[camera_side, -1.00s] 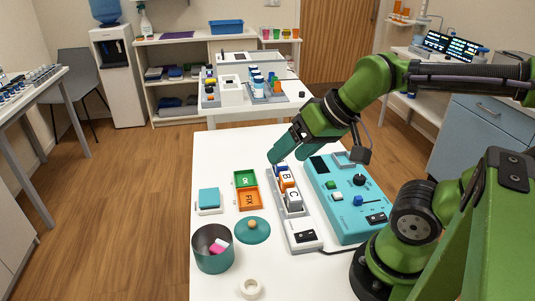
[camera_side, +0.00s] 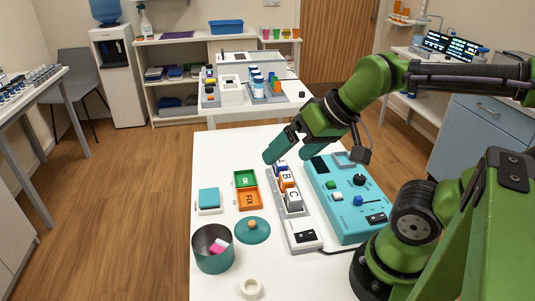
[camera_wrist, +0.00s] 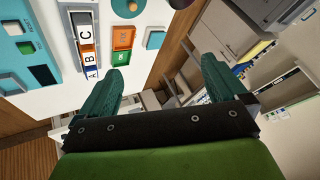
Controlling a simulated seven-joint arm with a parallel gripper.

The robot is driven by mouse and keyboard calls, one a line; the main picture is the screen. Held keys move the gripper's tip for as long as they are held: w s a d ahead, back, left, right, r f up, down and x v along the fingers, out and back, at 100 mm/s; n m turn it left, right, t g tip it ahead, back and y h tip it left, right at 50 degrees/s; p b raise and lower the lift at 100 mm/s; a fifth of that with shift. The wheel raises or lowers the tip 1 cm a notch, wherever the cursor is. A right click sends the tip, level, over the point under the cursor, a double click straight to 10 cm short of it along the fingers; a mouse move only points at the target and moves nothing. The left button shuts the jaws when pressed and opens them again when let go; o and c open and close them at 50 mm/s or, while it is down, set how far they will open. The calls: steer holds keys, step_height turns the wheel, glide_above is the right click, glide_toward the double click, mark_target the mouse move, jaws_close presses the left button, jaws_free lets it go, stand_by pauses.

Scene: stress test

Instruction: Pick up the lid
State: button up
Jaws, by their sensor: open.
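The lid (camera_side: 252,233) is a teal disc with a tan knob. It lies flat on the white table in the side view, beside the round teal canister (camera_side: 212,256), which is open and holds pink and white pieces. My gripper (camera_side: 283,151) is above the far part of the table, over the far end of the block rack, well away from the lid. In the wrist view its two teal fingers (camera_wrist: 160,85) are wide apart with nothing between them.
A grey rack (camera_side: 305,241) with blocks A, B and C stands right of the lid, with a teal control box (camera_side: 349,213) beyond it. Green and orange trays (camera_side: 248,198) and a teal-topped pad (camera_side: 208,202) lie behind the lid. A cream ring (camera_side: 251,289) lies in front.

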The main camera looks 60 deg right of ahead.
steer(key=shift+w+f+n+g, duration=0.7)
steer(key=shift+w+f+g, duration=0.6)
steer(key=shift+w+f, duration=0.25)
steer(key=n+g+h, duration=0.2)
steer(key=n+g, duration=0.3)
steer(key=n, duration=0.7)
glide_above(252, 222)
step_height(252, 222, down, 5)
step_height(252, 222, down, 16)
steer(key=shift+f, duration=0.1)
steer(key=c, duration=0.9)
steer(key=shift+c, duration=0.3)
